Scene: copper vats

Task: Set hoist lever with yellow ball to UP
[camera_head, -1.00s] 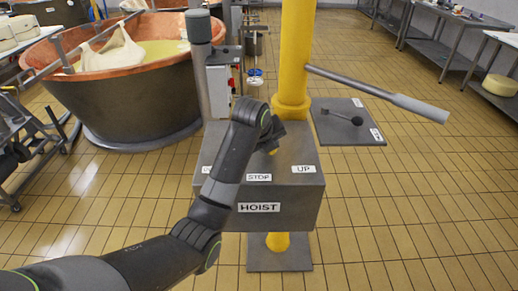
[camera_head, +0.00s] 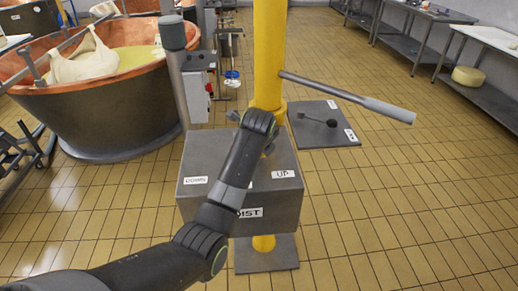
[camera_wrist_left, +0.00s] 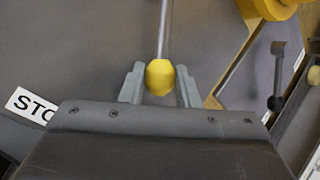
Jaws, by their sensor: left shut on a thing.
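The grey hoist box (camera_head: 200,205) has a DOWN label (camera_head: 195,180) at left and an UP label (camera_head: 284,174) at right. In the left wrist view, the hoist lever (camera_wrist_left: 164,30) is a thin rod ending in a yellow ball (camera_wrist_left: 160,77). My left gripper (camera_wrist_left: 160,88) is shut on the ball, one finger each side. The STOP label (camera_wrist_left: 32,104) lies left of the ball there. In the head view, my arm hides the ball, the STOP label and part of the HOIST label, and mostly hides the gripper (camera_head: 268,148). My right gripper is not in view.
A yellow column (camera_head: 269,60) rises behind the box, with a grey-handled bar (camera_head: 350,98) sticking out right. A floor plate with a black-knobbed lever (camera_head: 331,122) lies behind right. A copper vat (camera_head: 110,115) stands at left. The tiled floor at right is clear.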

